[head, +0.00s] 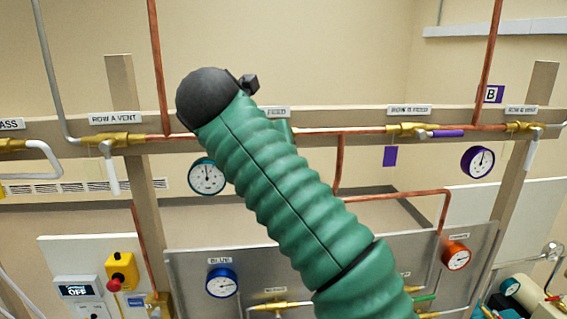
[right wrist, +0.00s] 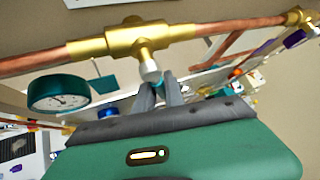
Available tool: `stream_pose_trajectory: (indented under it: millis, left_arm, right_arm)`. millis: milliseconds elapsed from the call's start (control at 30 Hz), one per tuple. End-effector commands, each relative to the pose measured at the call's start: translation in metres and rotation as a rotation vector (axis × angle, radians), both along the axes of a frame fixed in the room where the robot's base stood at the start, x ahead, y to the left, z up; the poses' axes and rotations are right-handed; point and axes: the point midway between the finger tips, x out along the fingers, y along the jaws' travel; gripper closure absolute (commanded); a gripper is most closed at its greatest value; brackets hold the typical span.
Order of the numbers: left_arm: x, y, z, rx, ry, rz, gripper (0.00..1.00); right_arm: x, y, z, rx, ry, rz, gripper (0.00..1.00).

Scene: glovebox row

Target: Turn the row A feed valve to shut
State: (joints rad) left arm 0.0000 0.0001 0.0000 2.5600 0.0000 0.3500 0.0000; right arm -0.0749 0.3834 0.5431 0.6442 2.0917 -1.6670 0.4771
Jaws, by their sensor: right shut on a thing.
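The row A feed valve shows in the right wrist view as a brass body (right wrist: 125,40) on a copper pipe, with a pale stem (right wrist: 150,72) below it. My right gripper (right wrist: 160,92) is at the stem's lower end, its fingers closed on the valve handle. The handle is mostly hidden between the fingers, so its angle is hard to tell. In the head view my green-sleeved right arm covers this valve and the gripper; only part of the FEED label (head: 277,112) shows beside the arm. My left gripper is not in view.
A teal gauge (head: 207,176) hangs left of my arm. The row A vent valve (head: 118,139) is further left, its pale handle pointing down. The row B feed valve (head: 408,130) is to the right, its purple handle (head: 447,133) along the pipe. A panel with a blue gauge (head: 222,282) is below.

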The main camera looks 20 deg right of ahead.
Motion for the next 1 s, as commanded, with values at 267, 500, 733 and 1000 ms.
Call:
stream_pose_trajectory:
  millis: [267, 500, 733, 1000]
  left_arm:
    - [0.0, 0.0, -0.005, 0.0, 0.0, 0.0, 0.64]
    - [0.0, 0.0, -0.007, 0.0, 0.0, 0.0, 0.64]
    - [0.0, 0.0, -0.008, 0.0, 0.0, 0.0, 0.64]
    - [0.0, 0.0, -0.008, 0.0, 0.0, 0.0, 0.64]
  right_arm:
    - [0.003, 0.012, -0.009, 0.199, -0.035, 0.001, 1.0]
    - [0.004, 0.018, -0.009, 0.297, -0.061, 0.001, 1.0]
    - [0.005, 0.02, -0.009, 0.332, -0.069, 0.002, 1.0]
    - [0.005, 0.021, -0.009, 0.337, -0.071, 0.002, 1.0]
